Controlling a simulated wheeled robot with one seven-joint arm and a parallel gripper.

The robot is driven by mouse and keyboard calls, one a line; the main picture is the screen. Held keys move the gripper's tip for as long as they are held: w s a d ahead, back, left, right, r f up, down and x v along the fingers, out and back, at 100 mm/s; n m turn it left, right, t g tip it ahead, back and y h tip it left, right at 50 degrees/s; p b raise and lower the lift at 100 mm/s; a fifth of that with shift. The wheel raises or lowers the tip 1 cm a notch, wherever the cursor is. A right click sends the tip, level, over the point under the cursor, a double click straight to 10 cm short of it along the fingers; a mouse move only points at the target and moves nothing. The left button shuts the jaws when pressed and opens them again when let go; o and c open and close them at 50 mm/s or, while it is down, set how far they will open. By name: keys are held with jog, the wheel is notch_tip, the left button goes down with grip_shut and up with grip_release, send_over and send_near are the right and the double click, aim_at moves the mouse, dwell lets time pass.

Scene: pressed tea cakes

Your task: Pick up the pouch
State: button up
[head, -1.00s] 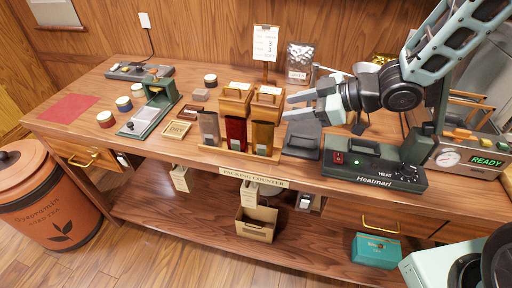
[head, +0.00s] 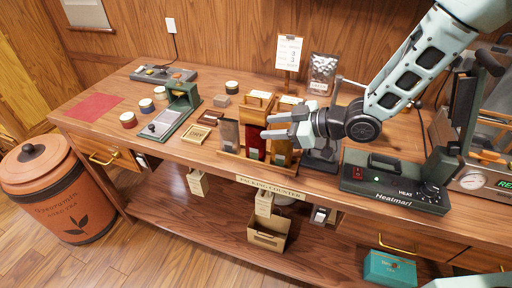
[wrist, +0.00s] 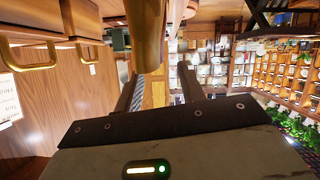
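Three upright pouches stand in a wooden rack (head: 262,172) at the counter's front: a grey one (head: 229,135), a red one (head: 255,140) and a gold-brown one (head: 282,152). Another pouch (head: 322,72), clear with dark contents and a label, stands at the back. The frames do not tell which pouch is meant. My gripper (head: 268,126) is open, its fingers pointing left, at the tops of the red and gold-brown pouches and partly covering them. In the wrist view my fingers (wrist: 160,92) are apart with nothing visibly between them. A blurred gold-brown shape (wrist: 147,30) there may be a pouch.
The green heat sealer (head: 395,180) is on the right, a green press (head: 172,112) on the left. The counter's front left is mostly clear.

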aim_at(255, 127)
jog(key=x, duration=0.2)
jog(key=p+x, duration=0.1)
jog(key=shift+w+a+r, duration=0.1)
jog(key=shift+a, duration=0.3)
jog(key=shift+w+a+f+p, duration=0.3)
jog(key=shift+a+f+p, duration=0.05)
jog(key=shift+a, duration=0.15)
grip_shut()
